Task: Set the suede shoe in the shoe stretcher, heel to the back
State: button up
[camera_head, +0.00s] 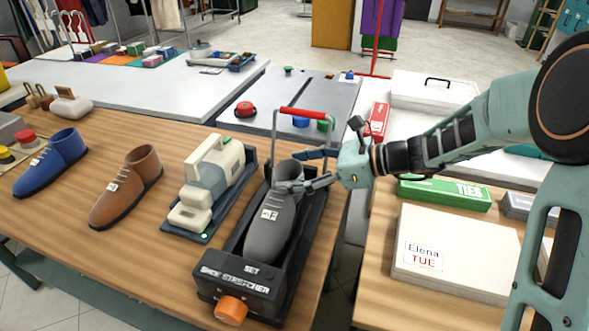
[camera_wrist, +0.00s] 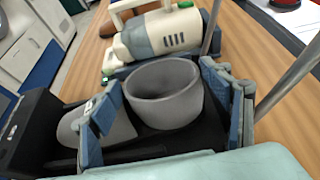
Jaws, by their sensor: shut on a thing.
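The grey suede shoe (camera_head: 268,228) lies in the black shoe stretcher (camera_head: 240,287), toe toward the labelled front panel and heel toward the back. My gripper (camera_head: 303,171) is at the shoe's ankle end, with its fingers on either side of the collar, shut on it. In the wrist view the round open collar of the shoe (camera_wrist: 165,95) sits between the blue-grey fingers of my gripper (camera_wrist: 168,88). The stretcher's bed (camera_wrist: 160,138) shows dark around it there. Whether the sole rests fully on the bed is hidden.
A red-handled bar (camera_head: 302,113) rises at the stretcher's back, close to my fingers. An orange knob (camera_head: 231,310) is on its front. A cream machine (camera_head: 208,180) stands close left, then brown (camera_head: 125,188) and blue (camera_head: 52,162) shoes. Boxes (camera_head: 455,250) lie right.

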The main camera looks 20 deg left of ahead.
jog(key=shift+f, duration=0.15)
jog(key=o, duration=2)
